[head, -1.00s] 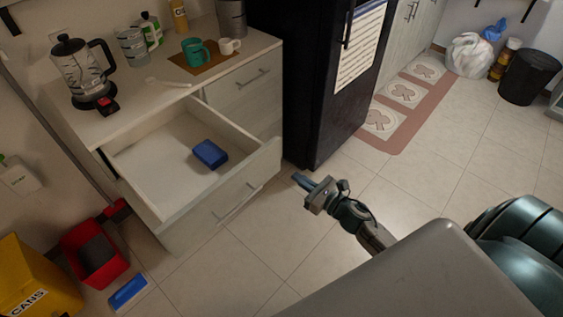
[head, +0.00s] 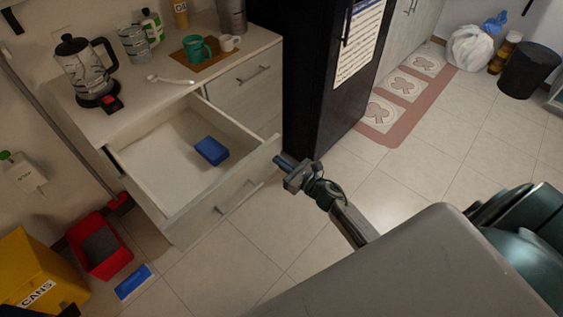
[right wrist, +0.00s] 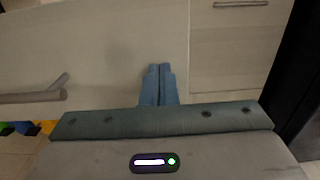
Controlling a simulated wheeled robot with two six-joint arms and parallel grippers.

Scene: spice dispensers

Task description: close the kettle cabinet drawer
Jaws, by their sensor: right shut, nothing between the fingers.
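The kettle cabinet drawer (head: 228,193) is pulled open under the counter with the kettle (head: 84,68). A blue box-shaped item (head: 211,151) lies inside it. My right gripper (head: 279,160) is shut and empty, with its tips at the right end of the drawer front; I cannot tell whether they touch it. In the right wrist view the closed fingers (right wrist: 158,84) point at the pale drawer front (right wrist: 110,45), with the drawer handle (right wrist: 32,97) off to the left. My left gripper is not in view.
A black fridge (head: 318,90) stands right of the cabinet. A closed drawer (head: 243,88) is beside the open one. A red bin (head: 97,247), a yellow cans bin (head: 35,275) and a blue item (head: 133,282) are on the floor at left. Floor in front is clear.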

